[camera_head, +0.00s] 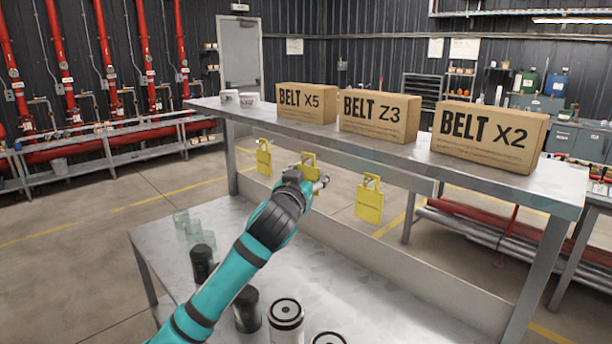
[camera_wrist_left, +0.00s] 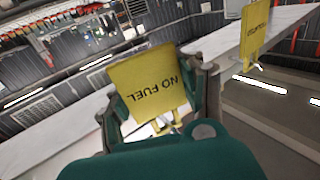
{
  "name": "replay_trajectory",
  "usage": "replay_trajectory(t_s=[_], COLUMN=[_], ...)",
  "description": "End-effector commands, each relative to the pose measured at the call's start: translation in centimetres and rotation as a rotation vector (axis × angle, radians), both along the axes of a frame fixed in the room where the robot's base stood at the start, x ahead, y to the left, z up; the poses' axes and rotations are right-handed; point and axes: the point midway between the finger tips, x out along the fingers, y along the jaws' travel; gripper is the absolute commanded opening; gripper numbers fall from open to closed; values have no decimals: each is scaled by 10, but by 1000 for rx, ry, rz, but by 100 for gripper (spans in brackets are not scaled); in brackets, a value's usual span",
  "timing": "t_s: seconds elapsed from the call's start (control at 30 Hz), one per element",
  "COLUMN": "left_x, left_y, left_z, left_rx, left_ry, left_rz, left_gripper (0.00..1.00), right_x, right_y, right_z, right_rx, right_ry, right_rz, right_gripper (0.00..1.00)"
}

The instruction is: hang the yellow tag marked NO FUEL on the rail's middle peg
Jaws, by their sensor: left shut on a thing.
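The yellow tag marked NO FUEL (camera_wrist_left: 145,80) is between the fingers of my left gripper (camera_wrist_left: 162,112), its lettering upside down in the left wrist view. In the head view only the upper part of this tag (camera_head: 309,159) shows behind my left gripper (camera_head: 316,181), below the shelf edge. A yellow tag hangs to its left (camera_head: 263,160) and another to its right (camera_head: 369,200). One neighbouring tag (camera_wrist_left: 256,32) also shows in the left wrist view. The middle peg is hidden, so I cannot tell whether the held tag touches it. My right gripper is out of view.
The raised metal shelf (camera_head: 410,158) carries the belt boxes X5 (camera_head: 306,104), Z3 (camera_head: 378,118) and X2 (camera_head: 487,137), plus two white cups (camera_head: 238,98) at left. Black canisters (camera_head: 246,310) and clear glasses (camera_head: 188,226) stand on the lower table (camera_head: 345,275) near my arm.

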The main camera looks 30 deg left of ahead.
Motion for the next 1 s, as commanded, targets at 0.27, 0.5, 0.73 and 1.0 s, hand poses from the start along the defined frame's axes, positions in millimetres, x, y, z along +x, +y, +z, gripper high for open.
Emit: replay_trajectory(t_s=[0.27,0.5,0.73,1.0], left_x=[0,0,0,0], left_y=[0,0,0,0], left_z=[0,0,0,-1], left_rx=[0,0,0,0], left_ry=[0,1,1,1], left_rz=[0,0,0,0], left_gripper=[0,42,72,76], right_x=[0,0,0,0], right_y=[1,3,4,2], right_z=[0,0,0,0], right_rx=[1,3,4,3], right_ry=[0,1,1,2], right_rz=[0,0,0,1], right_gripper=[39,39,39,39])
